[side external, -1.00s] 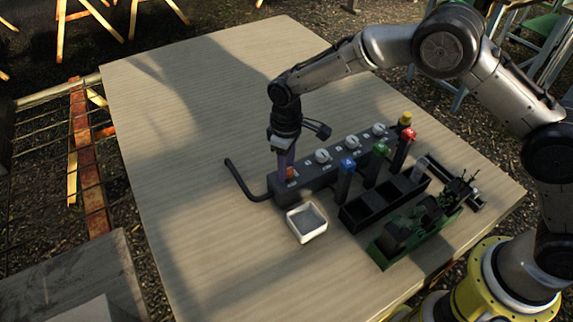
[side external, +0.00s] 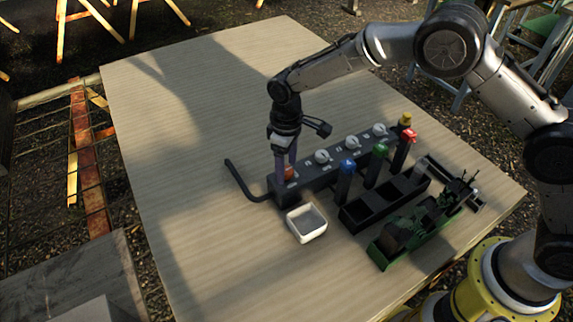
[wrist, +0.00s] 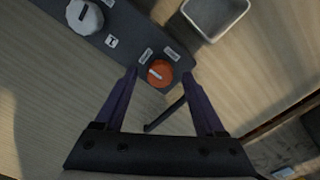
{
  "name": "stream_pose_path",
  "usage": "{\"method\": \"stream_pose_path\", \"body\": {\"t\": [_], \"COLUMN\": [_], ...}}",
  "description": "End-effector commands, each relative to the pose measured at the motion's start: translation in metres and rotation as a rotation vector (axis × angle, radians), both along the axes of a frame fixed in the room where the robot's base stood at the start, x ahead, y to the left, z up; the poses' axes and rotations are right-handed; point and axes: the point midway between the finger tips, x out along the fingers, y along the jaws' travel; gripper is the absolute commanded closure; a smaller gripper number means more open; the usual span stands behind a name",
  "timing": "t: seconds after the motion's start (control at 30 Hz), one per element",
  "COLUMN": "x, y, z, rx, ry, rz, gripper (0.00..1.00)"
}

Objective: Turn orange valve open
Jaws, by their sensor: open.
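The orange valve (wrist: 160,73) is a round knob with a pale bar mark, at the end of a dark valve block (wrist: 125,48). In the side view the orange valve (side external: 289,173) sits at the block's near left end, partly hidden by a finger. My gripper (wrist: 159,76) is open, with its two purple fingers on either side of the orange valve in the wrist view. In the side view my gripper (side external: 287,178) points down over it. I cannot tell whether the fingers touch the knob.
White knobs (side external: 322,156) stand along the same block. A white tray (side external: 307,224), blue (side external: 347,166), green (side external: 380,150) and red-topped (side external: 409,136) tubes, a black rack (side external: 352,216) and a green holder (side external: 388,258) stand in front. A black pipe (side external: 239,180) leaves the block's left end. The table's left side is clear.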

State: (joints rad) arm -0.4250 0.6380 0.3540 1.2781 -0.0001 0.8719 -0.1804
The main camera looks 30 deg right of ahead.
Motion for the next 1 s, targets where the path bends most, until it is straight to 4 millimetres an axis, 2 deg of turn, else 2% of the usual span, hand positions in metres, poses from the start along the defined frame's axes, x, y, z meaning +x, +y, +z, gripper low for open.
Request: {"method": "stream_pose_path", "body": {"t": [0.4, 0.6, 0.8, 1.0], "x": [0.001, 0.001, 0.0, 0.0], "y": [0.0, 0.0, 0.0, 0.0], "z": [0.084, 0.116, 0.131, 0.133], "rx": [0.003, 0.001, 0.001, 0.0], "ry": [-0.006, -0.003, -0.003, -0.002], "rz": [0.0, 0.001, 0.001, 0.001], "gripper": [0.28, 0.28, 0.28, 0.28]}}
